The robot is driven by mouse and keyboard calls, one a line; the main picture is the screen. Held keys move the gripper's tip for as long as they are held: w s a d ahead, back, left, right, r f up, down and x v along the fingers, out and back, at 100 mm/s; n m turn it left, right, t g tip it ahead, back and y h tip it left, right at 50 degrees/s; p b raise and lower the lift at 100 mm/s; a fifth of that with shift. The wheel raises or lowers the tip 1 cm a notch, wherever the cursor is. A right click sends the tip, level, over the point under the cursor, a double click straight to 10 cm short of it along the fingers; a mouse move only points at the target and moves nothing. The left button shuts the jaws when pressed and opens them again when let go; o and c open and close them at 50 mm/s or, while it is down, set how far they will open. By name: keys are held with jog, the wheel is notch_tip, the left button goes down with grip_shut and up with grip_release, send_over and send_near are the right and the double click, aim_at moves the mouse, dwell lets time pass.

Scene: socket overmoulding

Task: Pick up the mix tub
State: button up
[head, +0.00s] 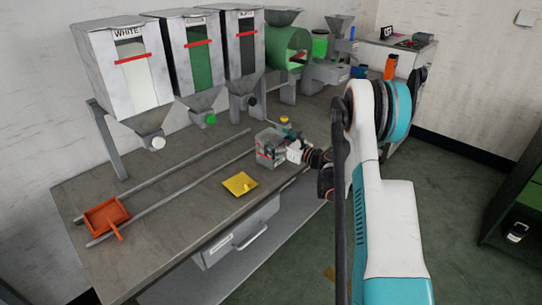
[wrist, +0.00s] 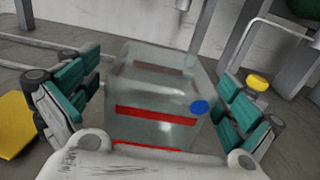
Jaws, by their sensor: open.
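The mix tub (head: 268,142) looks like a clear square container standing on the workbench. In the wrist view the tub (wrist: 155,90) shows red bands on its near side and a round blue mark at its right edge. My gripper (head: 288,148) is at the tub's near right side in the head view. In the wrist view my gripper (wrist: 158,108) is open, with one teal-padded finger on each side of the tub. A gap shows between each finger and the tub wall. The tub's far side and base are partly hidden.
An orange tray (head: 104,216) sits at the left end of two rails (head: 170,170). A yellow plate (head: 240,184) lies left of the tub. Hoppers, one marked WHITE (head: 128,75), stand behind. A small yellow-topped item (wrist: 257,82) is near the right finger.

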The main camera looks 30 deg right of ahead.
jog(key=shift+x, duration=0.85)
jog(key=c, duration=1.5)
jog(key=shift+o, duration=0.2)
